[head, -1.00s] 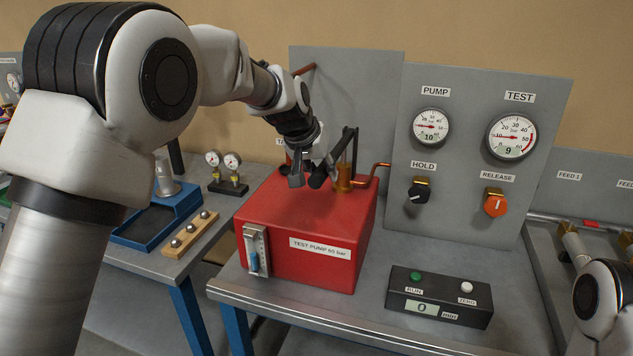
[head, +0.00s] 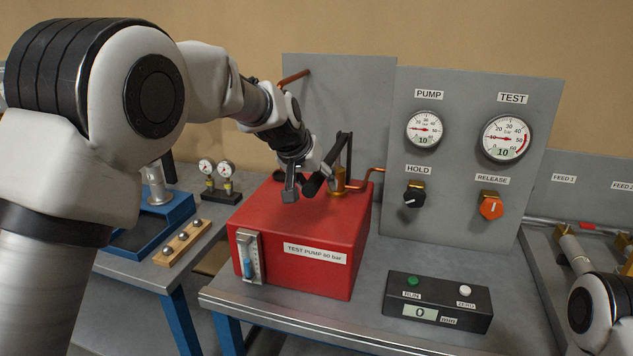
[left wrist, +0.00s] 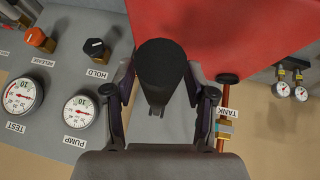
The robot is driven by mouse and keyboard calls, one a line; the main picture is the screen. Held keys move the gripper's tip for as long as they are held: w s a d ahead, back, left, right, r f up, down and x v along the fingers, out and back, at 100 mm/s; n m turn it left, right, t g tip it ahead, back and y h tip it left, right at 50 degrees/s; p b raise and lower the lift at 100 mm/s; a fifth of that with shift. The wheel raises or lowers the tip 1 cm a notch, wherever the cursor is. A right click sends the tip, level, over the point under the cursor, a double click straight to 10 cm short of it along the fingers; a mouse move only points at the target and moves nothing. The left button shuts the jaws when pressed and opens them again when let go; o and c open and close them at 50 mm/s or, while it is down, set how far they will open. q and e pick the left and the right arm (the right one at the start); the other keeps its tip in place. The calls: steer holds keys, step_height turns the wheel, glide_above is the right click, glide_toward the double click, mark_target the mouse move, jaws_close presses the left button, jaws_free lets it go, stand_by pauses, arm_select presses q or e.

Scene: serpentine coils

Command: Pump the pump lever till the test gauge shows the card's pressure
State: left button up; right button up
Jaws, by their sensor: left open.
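My left gripper (head: 301,189) is open at the lever's grip. In the left wrist view the grip (left wrist: 160,65) lies between the spread fingers; whether they touch it I cannot tell. The TEST gauge (head: 507,138) reads 10 on its digital window, and the PUMP gauge (head: 425,130) also reads 10. I cannot make out a card with a pressure. My right gripper is not in view.
The grey panel carries a black HOLD knob (head: 414,195) and an orange RELEASE knob (head: 491,207). A black counter box (head: 437,302) showing 0 stands in front. A blue tray and two small gauges stand on the left bench. The bench between pump and box is clear.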

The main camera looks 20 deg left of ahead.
arm_select(q)
steer(key=v, duration=1.2)
steer(key=shift+w+f, duration=0.1)
stand_by(1.4)
